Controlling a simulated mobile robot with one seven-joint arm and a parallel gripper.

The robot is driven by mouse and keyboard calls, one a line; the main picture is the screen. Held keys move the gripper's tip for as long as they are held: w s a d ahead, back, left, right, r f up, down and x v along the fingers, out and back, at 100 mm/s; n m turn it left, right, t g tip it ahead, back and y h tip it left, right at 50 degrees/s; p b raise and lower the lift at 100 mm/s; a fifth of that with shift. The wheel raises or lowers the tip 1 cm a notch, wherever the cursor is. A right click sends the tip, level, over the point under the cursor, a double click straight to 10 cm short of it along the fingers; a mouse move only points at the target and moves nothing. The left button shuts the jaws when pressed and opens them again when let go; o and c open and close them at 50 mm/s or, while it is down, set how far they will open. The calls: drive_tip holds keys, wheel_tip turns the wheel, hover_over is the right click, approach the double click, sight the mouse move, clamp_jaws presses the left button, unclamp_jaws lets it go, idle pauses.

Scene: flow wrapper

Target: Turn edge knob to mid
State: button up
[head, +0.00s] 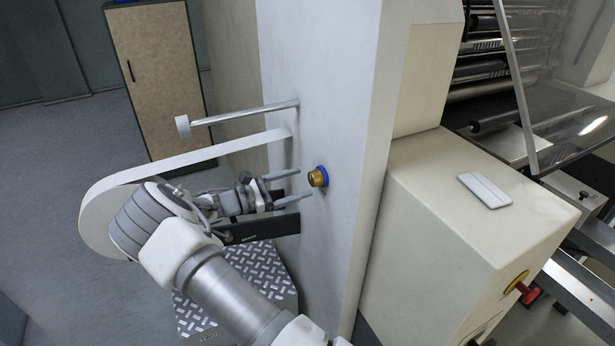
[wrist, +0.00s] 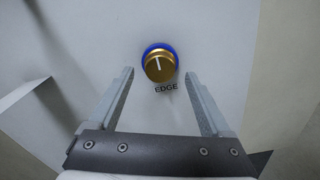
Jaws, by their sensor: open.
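The edge knob (wrist: 159,66) is brass-coloured with a blue ring behind it and sits on a pale panel. The word EDGE is printed below it, and its white pointer line points nearly straight up, leaning slightly left, in the wrist view. In the head view the knob (head: 317,177) stands out from the side of the tall machine column. My gripper (wrist: 158,75) is open and empty, with one finger to each side of the knob's line. In the head view my gripper (head: 302,184) faces the knob, its fingertips short of it and apart from it.
A metal rod (head: 245,113) and a large white roll (head: 105,212) stick out from the column near my arm. A dark bar (head: 262,229) lies just below my gripper. A cream cabinet (head: 450,240) with a red knob (head: 527,291) stands to the right.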

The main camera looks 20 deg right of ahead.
sight(311, 180)
drive_tip(key=shift+d, duration=1.75)
clamp_jaws()
